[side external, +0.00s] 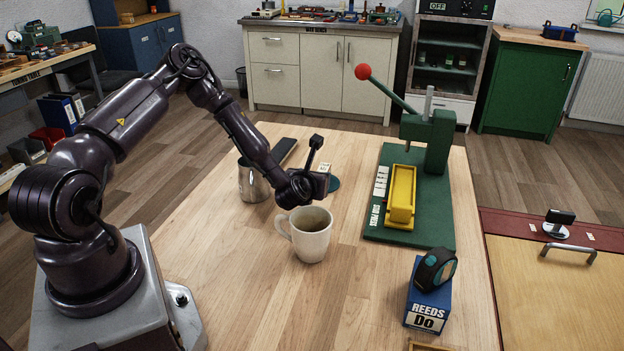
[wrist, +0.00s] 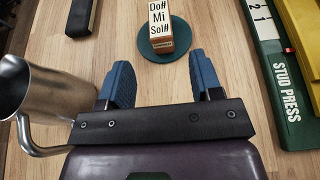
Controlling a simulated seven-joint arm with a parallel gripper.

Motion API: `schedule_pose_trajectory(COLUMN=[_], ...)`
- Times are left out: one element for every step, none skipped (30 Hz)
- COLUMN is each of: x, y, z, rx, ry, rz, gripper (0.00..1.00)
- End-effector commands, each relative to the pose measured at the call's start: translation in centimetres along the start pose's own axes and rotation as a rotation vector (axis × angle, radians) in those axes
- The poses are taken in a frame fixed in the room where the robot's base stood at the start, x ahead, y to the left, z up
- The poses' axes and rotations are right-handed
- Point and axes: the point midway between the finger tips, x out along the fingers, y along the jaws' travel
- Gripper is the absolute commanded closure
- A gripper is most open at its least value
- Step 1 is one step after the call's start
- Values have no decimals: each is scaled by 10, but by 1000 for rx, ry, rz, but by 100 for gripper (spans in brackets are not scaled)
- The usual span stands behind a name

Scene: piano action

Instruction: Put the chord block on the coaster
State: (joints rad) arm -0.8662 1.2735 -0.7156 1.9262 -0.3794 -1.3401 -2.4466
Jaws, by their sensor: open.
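The chord block (wrist: 168,34), a wooden block with a white face lettered "Do# Mi Sol#", stands on the round green coaster (wrist: 146,48) in the wrist view. Coaster shows around its base. In the side view the block (side external: 325,169) and the coaster (side external: 335,184) are partly hidden behind my gripper. My gripper (wrist: 160,60) is open, its two blue fingers apart and pointing toward the block. The block lies beyond the fingertips, with nothing held between them.
A metal pitcher (side external: 254,182) is left of my gripper, with a dark bar (side external: 284,150) behind it. A cream mug (side external: 311,238) stands in front. The green stud press (side external: 408,224) with a yellow tray (side external: 401,200) is to the right. A blue reeds box (side external: 428,302) stands at front right.

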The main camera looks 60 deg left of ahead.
Motion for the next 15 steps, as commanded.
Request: schedule_pose_trajectory(x=[-4,-6,-7,-9,-10,-12,-14,-17,-22,-27,-33,-44,-52,-61,-74], y=[0,0,-1,-3,-5,-10,-15,-21,-31,-39,-48,-60,-67,-74,-82], z=[0,1,2,4,6,11,16,22,31,39,48,59,66,74,83], rx=[1,3,13,27,47,88,131,185,276,360,455,596,702,808,950], ry=[0,-1,-2,-3,-4,-8,-11,-15,-25,-33,-45,-62,-77,-92,-117], rz=[-1,-2,-7,-16,-29,-53,-78,-108,-157,-200,-245,-309,-353,-395,-447], gripper=[41,41,41,41,41,41,41,41,41,41,41,41,41,41,41])
